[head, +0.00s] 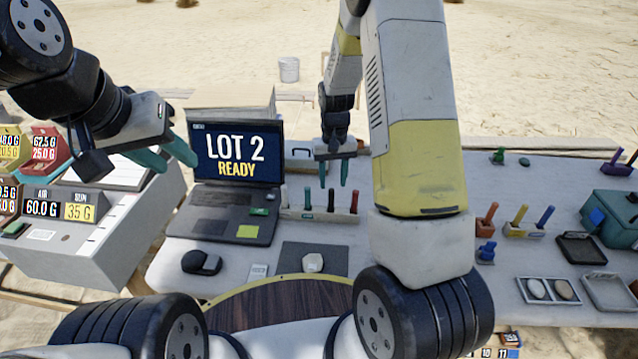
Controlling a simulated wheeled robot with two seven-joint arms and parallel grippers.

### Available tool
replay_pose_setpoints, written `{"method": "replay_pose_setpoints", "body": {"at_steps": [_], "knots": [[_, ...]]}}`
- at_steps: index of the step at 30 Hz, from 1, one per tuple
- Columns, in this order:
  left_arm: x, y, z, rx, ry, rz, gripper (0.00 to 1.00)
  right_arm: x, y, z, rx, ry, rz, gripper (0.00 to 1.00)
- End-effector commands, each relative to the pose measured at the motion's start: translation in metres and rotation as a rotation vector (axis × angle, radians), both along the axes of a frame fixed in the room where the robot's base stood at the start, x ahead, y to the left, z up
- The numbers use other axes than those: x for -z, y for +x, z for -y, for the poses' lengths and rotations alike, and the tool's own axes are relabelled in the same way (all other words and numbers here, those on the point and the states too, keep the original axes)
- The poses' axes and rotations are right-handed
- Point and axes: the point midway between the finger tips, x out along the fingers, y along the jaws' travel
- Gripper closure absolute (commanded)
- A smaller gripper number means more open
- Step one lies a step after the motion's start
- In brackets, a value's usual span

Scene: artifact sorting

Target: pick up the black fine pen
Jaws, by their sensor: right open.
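A pale pen rack (318,215) stands on the table just right of the laptop, holding several upright pens. The leftmost pen (284,196) looks dark; a green pen (308,198) is beside it. A third, dark-looking pen (331,200) and a red pen (354,201) stand to the right. Which dark pen is the black fine one is too small to tell. My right gripper (333,184) is open and empty, pointing down, with its teal fingertips above or behind the third pen. My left gripper (181,163) is open and empty, raised left of the laptop.
A laptop (238,155) reading "LOT 2 READY" stands left of the rack. A grey mat (293,258) with a pale stone (313,262) lies in front. A mouse (201,262) is nearby. Tools and trays (548,290) fill the right side. My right arm hides the table's middle.

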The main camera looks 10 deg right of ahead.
Motion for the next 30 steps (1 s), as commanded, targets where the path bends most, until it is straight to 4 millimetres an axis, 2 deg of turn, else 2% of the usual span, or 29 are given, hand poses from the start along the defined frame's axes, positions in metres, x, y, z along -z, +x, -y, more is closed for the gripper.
{"method": "replay_pose_setpoints", "body": {"at_steps": [12,20,22,27,30], "knots": [[0.0,0.0,0.0,0.0,0.0,0.0,0.64,0.055,0.002,-0.003,0.001,0.001,-0.002,0.58],[0.0,0.0,0.0,0.0,0.0,0.0,0.64,0.058,0.003,-0.003,0.0,0.001,0.0,0.58],[0.0,0.0,0.0,0.0,0.0,0.0,0.64,0.058,0.003,-0.003,0.0,0.001,0.0,0.66],[0.0,0.0,0.0,0.0,0.0,0.0,0.64,0.058,0.002,-0.003,0.0,0.001,0.0,0.99],[0.0,0.0,0.0,0.0,0.0,0.0,0.64,0.058,0.002,-0.003,0.0,0.001,0.0,1.0]]}}
